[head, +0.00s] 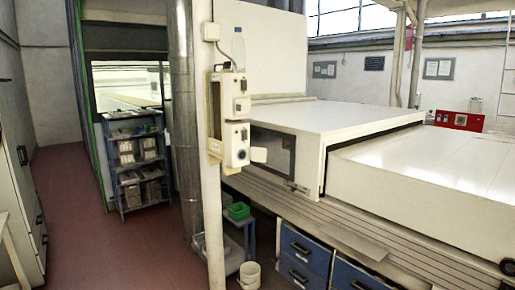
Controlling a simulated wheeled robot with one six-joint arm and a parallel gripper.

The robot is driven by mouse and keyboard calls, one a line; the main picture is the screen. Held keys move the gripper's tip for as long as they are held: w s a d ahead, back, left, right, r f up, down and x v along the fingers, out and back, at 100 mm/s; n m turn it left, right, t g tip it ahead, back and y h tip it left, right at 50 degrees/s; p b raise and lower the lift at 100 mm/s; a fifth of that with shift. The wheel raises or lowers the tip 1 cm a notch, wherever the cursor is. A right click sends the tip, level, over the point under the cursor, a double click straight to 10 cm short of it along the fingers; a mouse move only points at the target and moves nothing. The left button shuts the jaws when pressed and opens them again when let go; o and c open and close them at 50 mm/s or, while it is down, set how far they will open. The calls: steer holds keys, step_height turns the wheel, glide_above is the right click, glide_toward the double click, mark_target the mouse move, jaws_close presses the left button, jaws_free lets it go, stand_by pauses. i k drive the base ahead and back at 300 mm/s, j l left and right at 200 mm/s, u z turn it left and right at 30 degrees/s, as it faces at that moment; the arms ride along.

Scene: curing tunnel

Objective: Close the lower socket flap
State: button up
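A cream socket box (228,118) is mounted on the pale upright post (212,230) at the middle of the head view. Its upper unit (240,85) has dark round and square fittings. The lower socket (237,146) sits in the bottom half of the box, with a dark round part on its front. A small pale flap (259,155) stands out to the right of the lower socket, and looks swung open. The exact hinge is too small to make out. My gripper is not in view.
The long white tunnel housing (340,125) lies close behind to the right. Blue drawers (303,250), a white bucket (250,275) and a small table with a green bin (239,211) are below. Red floor (100,235) is open at left.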

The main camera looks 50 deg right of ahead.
mark_target(261, 154)
steer(key=z, duration=1.3)
